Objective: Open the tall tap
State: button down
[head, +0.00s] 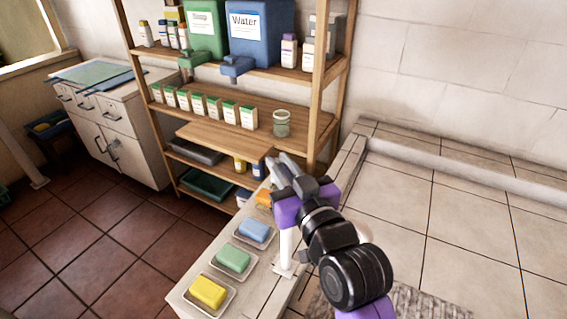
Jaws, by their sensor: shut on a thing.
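A slim white upright post (287,250) stands on a small base on the pale ledge, and I take it for the tall tap. Its upper part is hidden behind my gripper and arm. My gripper (279,165) is over the top of this post, with its fingers pointing to the back left. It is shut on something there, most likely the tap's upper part. The grip itself is too small and too covered to make out. No water shows.
Yellow (208,292), green (233,260) and blue (254,231) soaps sit in dishes along the ledge (185,294); an orange one (265,197) is partly hidden. Behind stands a wooden shelf (225,136) with a blue water container (258,42) and a green container (205,35). The tiled surface (460,215) is mostly clear.

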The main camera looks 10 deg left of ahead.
jog(key=n+g+y+b, duration=0.1)
jog(key=b, duration=0.1)
jog(key=n+g+y+b, duration=0.1)
jog(key=y+b, duration=0.1)
jog(key=f+n+g+y+b, duration=0.1)
jog(key=b, duration=0.2)
jog(key=shift+s+a+n+g, duration=0.25)
jog(key=shift+n+g, duration=0.15)
jog(key=g+b, duration=0.1)
jog(key=n+g+y+b, duration=0.2)
jog(key=shift+s+a+r+b, duration=0.25)
jog(key=shift+s+b, duration=0.05)
jog(key=shift+r, duration=0.1)
jog(key=c, duration=1.4)
grip_release()
jog(key=shift+r, duration=0.1)
jog(key=shift+b+v, duration=0.75)
jog(key=shift+v, duration=3.15)
